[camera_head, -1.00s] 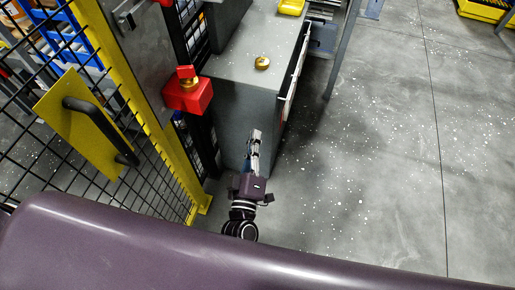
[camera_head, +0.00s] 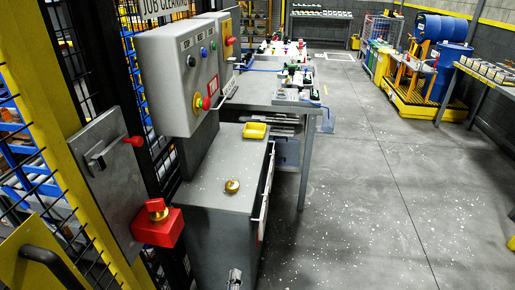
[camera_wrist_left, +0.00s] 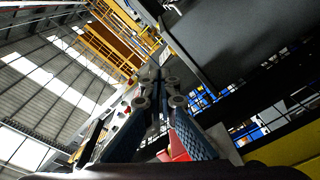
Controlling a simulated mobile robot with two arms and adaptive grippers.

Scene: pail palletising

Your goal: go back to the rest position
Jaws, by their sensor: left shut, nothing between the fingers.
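That view looks up to a roof with bright skylights. My right gripper is in neither view.
A red box with a knob (camera_head: 158,224) and a grey control box (camera_head: 178,75) stand close on the left, beside a yellow-framed mesh fence (camera_head: 75,165). A brass object (camera_head: 232,186) and a yellow tray (camera_head: 255,131) sit on the cabinet. Open floor (camera_head: 370,215) lies right.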

